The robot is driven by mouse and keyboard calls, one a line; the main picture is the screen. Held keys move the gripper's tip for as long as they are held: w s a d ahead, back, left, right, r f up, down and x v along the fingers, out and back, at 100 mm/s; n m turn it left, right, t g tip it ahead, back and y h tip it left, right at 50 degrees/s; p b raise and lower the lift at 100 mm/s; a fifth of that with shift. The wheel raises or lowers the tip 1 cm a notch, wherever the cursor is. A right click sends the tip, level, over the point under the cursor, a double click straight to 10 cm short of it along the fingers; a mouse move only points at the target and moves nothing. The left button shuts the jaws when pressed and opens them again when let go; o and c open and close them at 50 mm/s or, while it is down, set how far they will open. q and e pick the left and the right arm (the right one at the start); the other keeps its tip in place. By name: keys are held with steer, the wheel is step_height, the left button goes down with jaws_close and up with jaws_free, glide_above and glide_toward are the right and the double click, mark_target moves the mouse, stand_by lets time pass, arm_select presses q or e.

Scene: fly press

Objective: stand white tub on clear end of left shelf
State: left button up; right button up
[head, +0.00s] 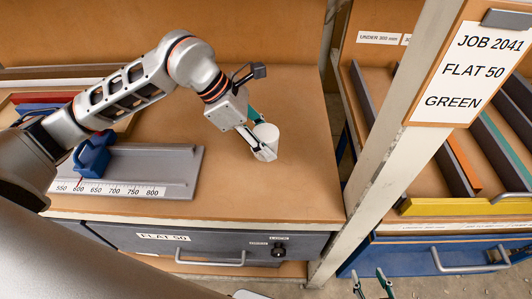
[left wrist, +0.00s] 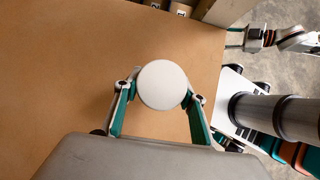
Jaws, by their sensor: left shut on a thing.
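The white tub (head: 266,135) is in the jaws of my left gripper (head: 258,146), over the clear right end of the left shelf (head: 310,185). In the left wrist view the tub's round pale top (left wrist: 162,85) shows between the two green-padded fingers, which are shut on it. The tub looks roughly upright. I cannot tell whether its base touches the shelf. My right gripper (head: 371,284) is low at the bottom edge of the head view, in front of the shelves, with its fingers apart and empty.
A grey gauge plate (head: 150,172) with a scale and a blue block (head: 93,155) takes up the shelf's left part. A post (head: 385,140) with a job card (head: 470,68) stands to the right. Bare board surrounds the tub. A drawer (head: 215,250) lies below.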

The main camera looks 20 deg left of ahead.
arm_select(q)
steer(key=shift+f, duration=2.55)
steer(key=o, duration=1.4)
steer(key=shift+f, duration=0.1)
steer(key=shift+a+r, duration=0.3)
steer(key=shift+r, duration=0.2)
steer(key=v, duration=1.1)
steer(key=shift+s, duration=0.1)
